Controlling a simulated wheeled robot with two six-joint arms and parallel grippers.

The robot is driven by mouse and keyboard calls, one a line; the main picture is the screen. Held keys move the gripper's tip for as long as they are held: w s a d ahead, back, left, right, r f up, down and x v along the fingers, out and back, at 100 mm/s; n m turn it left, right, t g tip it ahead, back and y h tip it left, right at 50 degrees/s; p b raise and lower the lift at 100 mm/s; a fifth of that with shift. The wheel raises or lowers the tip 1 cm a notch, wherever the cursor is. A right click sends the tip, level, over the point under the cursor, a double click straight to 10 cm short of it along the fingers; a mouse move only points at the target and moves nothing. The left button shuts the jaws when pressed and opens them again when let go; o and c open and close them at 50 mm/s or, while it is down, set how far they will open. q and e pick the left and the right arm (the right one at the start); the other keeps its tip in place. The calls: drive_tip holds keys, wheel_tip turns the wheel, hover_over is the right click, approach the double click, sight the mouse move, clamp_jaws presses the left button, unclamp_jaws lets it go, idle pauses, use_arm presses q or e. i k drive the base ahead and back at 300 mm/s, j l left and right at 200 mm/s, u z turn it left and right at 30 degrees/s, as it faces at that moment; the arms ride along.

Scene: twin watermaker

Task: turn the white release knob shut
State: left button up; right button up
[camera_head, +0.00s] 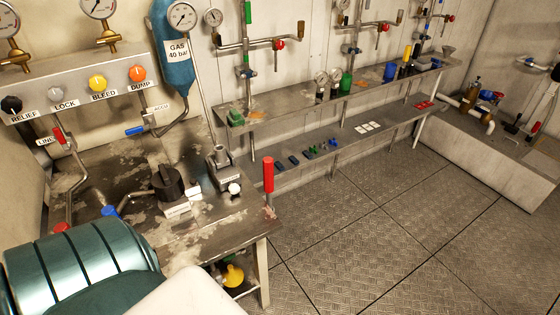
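A small round white knob (235,188) sits on the front of a grey metal hand-pump block (221,172) on the worn workbench. I take it for the release knob; how far it is turned cannot be told from here. A red upright handle (268,174) stands just right of it at the bench edge. A black round cap (168,183) on a labelled base is to its left. Neither of my grippers is in view, and nothing touches the knob.
A teal banded cylinder (80,262) fills the lower left, with a pale shape in front of the bench. A panel (75,88) with coloured knobs and a blue gas bottle (174,50) are behind. Shelves (300,110) run along the wall. The floor (370,220) to the right is clear.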

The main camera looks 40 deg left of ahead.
sight(233, 188)
drive_tip(key=i+l, duration=0.15)
drive_tip(key=i, duration=0.3)
drive_tip(key=i+l+u, duration=0.15)
drive_tip(key=i, duration=0.35)
drive_tip(key=i+l, duration=0.2)
drive_tip(key=i, duration=0.25)
drive_tip(key=i+u, duration=0.15)
drive_tip(key=u, duration=0.25)
drive_tip(key=i+u, duration=0.2)
drive_tip(key=u, duration=0.2)
drive_tip(key=i+u, duration=0.15)
drive_tip(key=u, duration=0.25)
drive_tip(key=i+l+u, duration=0.1)
drive_tip(key=u, duration=0.35)
drive_tip(key=i+l+u, duration=0.15)
drive_tip(key=u, duration=0.25)
drive_tip(key=i+l, duration=0.05)
